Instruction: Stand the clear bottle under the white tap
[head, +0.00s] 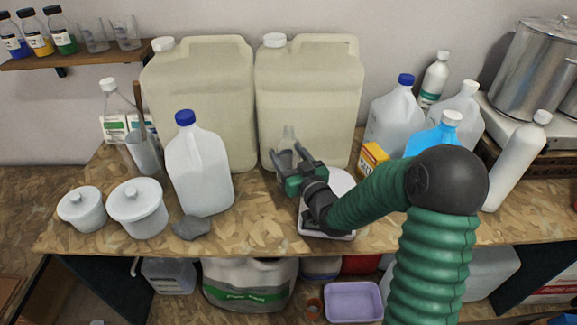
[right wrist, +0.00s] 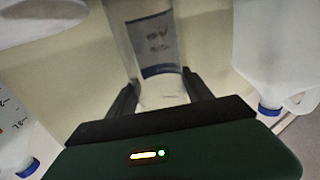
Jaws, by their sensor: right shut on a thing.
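In the right wrist view, which is turned upside down, the clear bottle (right wrist: 155,45) with a dark-blue and grey label sits between both fingers. I cannot tell whether its base touches the table. I cannot make out a white tap in either view. My left gripper is not in view.
A blue-capped white jug (head: 198,170) stands left of the gripper, with two lidded white tubs (head: 138,212) further left. A white tray-like thing (head: 342,186) lies partly under my arm. A yellow box (head: 373,158) and several jugs crowd the right. A dark stone-like lump (head: 191,228) lies in front.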

